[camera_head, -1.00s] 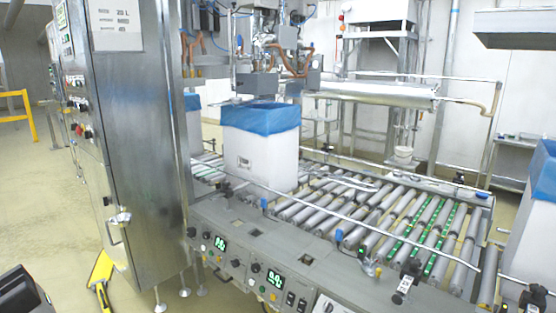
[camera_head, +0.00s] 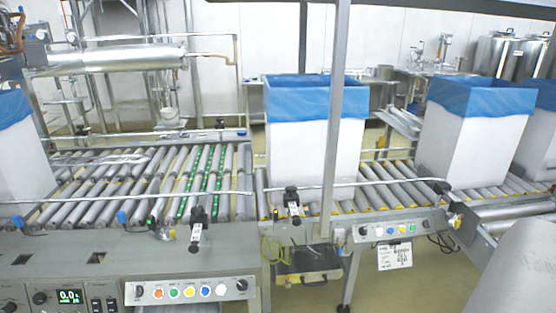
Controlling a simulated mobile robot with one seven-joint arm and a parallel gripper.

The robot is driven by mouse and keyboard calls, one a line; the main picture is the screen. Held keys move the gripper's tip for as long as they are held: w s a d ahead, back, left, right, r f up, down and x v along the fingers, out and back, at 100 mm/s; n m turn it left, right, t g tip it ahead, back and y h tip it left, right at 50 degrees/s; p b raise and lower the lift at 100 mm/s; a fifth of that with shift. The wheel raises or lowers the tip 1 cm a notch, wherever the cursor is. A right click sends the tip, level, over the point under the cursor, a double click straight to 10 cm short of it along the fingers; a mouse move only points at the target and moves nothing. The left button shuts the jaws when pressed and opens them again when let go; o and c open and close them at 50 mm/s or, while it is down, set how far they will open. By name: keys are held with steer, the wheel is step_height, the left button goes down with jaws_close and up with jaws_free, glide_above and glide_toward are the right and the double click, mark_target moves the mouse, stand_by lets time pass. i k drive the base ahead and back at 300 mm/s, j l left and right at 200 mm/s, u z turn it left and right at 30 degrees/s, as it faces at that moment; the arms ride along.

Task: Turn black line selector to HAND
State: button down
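I see several black knobs that could be the line selector, and their labels are too small to read. One black knob (camera_head: 241,286) is at the right end of the front button strip (camera_head: 190,291), with coloured buttons to its left. Another dark knob (camera_head: 140,293) is at the strip's left end. A third black knob (camera_head: 363,231) is at the left end of the right-hand button strip (camera_head: 398,229). Which way each one points cannot be told. My gripper is not in view.
A roller conveyor (camera_head: 130,185) runs across the view, with blue-lined white boxes (camera_head: 312,150) on it. A grey upright post (camera_head: 333,120) stands before the middle box. A lit display (camera_head: 69,296) is at lower left. A large pale rounded surface (camera_head: 520,270) fills the lower right.

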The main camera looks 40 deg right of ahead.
mark_target(363, 231)
steer(key=z, duration=2)
steer(key=i+z, duration=0.3)
steer(key=i, duration=0.25)
steer(key=i+j, duration=0.2)
steer(key=i, duration=0.15)
